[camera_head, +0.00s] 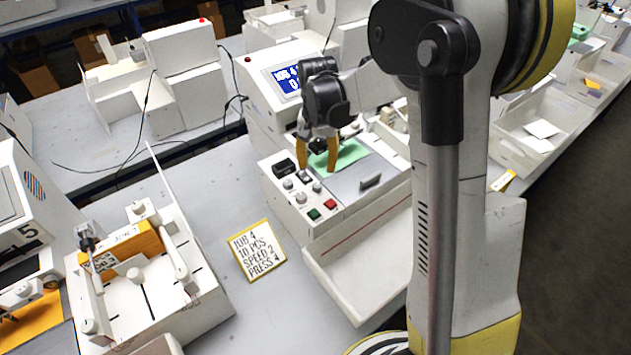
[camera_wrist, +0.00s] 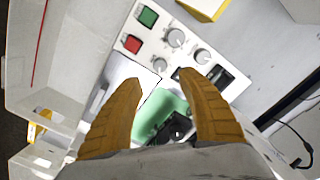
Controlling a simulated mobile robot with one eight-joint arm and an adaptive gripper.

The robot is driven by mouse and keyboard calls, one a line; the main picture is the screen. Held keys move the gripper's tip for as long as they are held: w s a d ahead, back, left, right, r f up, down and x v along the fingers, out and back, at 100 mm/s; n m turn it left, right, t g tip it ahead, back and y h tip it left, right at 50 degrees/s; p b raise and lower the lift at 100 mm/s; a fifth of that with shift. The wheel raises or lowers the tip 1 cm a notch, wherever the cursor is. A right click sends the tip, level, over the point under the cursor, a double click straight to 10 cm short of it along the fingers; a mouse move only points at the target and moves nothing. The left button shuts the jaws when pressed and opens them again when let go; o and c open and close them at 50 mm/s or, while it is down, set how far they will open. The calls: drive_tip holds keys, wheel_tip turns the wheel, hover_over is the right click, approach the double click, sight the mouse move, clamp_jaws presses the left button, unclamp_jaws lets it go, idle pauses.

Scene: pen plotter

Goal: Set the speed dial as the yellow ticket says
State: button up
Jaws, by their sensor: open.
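The yellow-edged ticket (camera_head: 257,250) lies on the bench and reads JOB 4, 10 PCS, SPEED 2, PRESS 4. The plotter's control panel (camera_head: 275,181) carries grey round dials, which also show in the wrist view: one (camera_wrist: 176,37) beside the green button, one (camera_wrist: 201,56) near the black parts, and a third (camera_wrist: 160,65) nearest my fingers. Their labels and settings are too small to read, so I cannot tell which is the speed dial. My gripper (camera_head: 318,167) is open and empty above the machine beside the panel. Its ochre fingers (camera_wrist: 160,77) point toward the dials and appear apart from them.
A green button (camera_head: 314,214) and a red button (camera_head: 330,204) sit close to the dials. A blue screen (camera_head: 287,79) reads JOB 4, partly hidden by my arm. A green sheet (camera_head: 345,155) lies behind the panel. Bare bench lies around the ticket.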

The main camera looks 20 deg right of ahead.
sight(317, 185)
wheel_tip(317, 185, down, 9)
drive_tip(key=shift+r+b, duration=0.1)
drive_tip(key=shift+b, duration=0.65)
clamp_jaws()
